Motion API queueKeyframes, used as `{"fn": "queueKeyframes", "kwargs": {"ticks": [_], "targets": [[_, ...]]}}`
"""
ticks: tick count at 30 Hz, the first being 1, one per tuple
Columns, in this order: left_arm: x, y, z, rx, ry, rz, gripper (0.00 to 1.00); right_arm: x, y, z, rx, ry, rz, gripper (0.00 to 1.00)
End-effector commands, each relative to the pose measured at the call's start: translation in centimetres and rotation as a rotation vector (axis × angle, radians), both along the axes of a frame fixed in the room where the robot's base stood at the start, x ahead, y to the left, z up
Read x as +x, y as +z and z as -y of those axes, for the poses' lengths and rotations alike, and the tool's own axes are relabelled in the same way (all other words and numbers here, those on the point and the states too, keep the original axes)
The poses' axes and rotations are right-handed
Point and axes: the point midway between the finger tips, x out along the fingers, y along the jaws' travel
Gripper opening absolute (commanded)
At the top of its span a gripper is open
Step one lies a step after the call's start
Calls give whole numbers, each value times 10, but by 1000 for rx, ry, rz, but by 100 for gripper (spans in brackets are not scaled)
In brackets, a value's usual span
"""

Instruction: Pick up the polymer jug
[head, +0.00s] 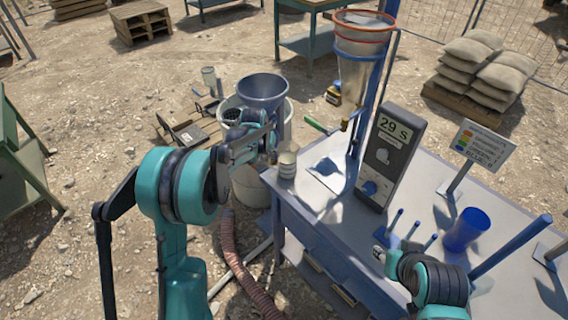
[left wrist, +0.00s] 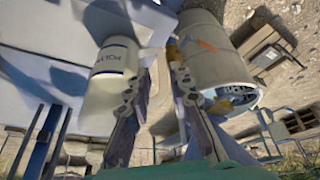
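The polymer jug (head: 287,166) is a small whitish container standing at the near left corner of the blue-grey table, just right of my left gripper (head: 272,142). In the left wrist view the jug (left wrist: 110,72) is white with a dark-lettered label, partly hidden behind one finger. My left gripper (left wrist: 158,68) has its fingers apart with a gap between the tips and nothing held.
A pale drum (head: 252,188) with a blue funnel (head: 262,90) stands left of the table (head: 325,205). The table bears a 29 S timer (head: 390,155), a tall funnel stand (head: 365,65), a blue cup (head: 466,229) and several pegs. A ribbed hose (head: 240,265) lies below.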

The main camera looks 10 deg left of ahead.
Motion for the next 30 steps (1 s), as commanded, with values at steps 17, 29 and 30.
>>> {"fn": "queueKeyframes", "kwargs": {"ticks": [17, 29, 30], "targets": [[15, -40, -2, 0, 0, 0, 3, 0, -20, 0, 0, 0, 0, 40], [15, -39, -1, 0, 0, 0, 0, 0, -20, 0, 0, 0, 0, 40], [15, -39, -1, 0, 0, 0, 0, 0, -20, 0, 0, 0, 0, 40]]}}
